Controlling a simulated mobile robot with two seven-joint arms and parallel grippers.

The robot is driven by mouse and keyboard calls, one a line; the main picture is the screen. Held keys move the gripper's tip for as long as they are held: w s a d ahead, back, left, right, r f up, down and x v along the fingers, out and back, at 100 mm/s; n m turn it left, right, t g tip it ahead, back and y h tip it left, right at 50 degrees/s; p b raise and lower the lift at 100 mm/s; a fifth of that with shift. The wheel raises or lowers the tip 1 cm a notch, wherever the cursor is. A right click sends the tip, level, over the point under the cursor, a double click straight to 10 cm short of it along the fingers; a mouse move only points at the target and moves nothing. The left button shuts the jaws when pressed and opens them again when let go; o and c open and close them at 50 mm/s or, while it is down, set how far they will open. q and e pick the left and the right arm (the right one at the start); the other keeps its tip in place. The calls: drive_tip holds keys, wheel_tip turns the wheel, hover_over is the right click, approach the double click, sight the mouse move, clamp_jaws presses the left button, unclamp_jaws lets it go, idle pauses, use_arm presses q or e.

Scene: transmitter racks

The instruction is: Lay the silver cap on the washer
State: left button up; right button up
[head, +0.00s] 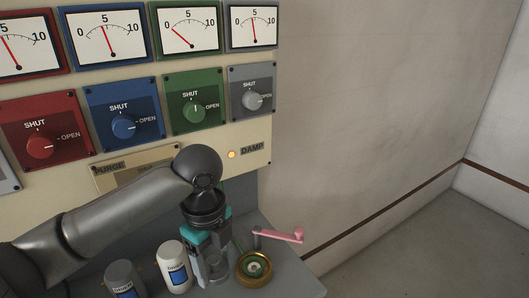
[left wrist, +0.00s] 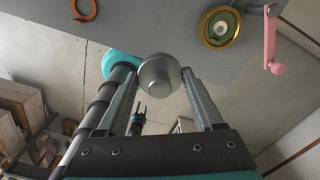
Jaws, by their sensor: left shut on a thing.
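My left gripper (head: 211,279) points down at the bench, just left of a round brass seat (head: 254,267). It is shut on the silver cap (left wrist: 158,73), which shows between the fingers in the left wrist view. In the head view the cap is partly hidden by the fingers. The brass seat, also in the left wrist view (left wrist: 205,30), has a green ring (left wrist: 221,27) with a pale centre inside it; I cannot tell for sure if this ring is the washer. An orange-brown ring (left wrist: 84,9) lies apart on the bench. The cap is apart from both rings.
A pink-handled crank (head: 283,236) stands right behind the brass seat. A white bottle (head: 174,270) and a dark grey bottle (head: 124,279) stand left of my gripper. The panel with knobs and gauges rises behind. The bench (head: 296,279) ends to the right.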

use_arm(q)
drive_tip(key=n, duration=0.2)
drive_tip(key=n+b, duration=0.1)
drive_tip(key=n, duration=0.1)
drive_tip(key=s+a+n+b, duration=0.1)
drive_tip(key=n, duration=0.1)
drive_tip(key=shift+a+f+n, duration=0.1)
drive_tip(key=shift+f+n, duration=0.2)
drive_tip(key=shift+f, duration=0.05)
drive_tip(key=s+a+n+b, duration=0.1)
drive_tip(key=n+b, duration=0.1)
drive_tip(key=n, duration=0.3)
drive_tip(key=s+a+f+n+b, duration=0.1)
drive_tip(key=s+n, duration=0.1)
drive_tip(key=n, duration=0.4)
drive_tip(key=s+n+b, duration=0.1)
drive_tip(key=n+b, duration=0.1)
drive_tip(key=n, duration=0.4)
drive_tip(key=shift+s+a+f+b, duration=0.2)
drive_tip(key=shift+a+f+b, duration=0.15)
drive_tip(key=shift+a, duration=0.05)
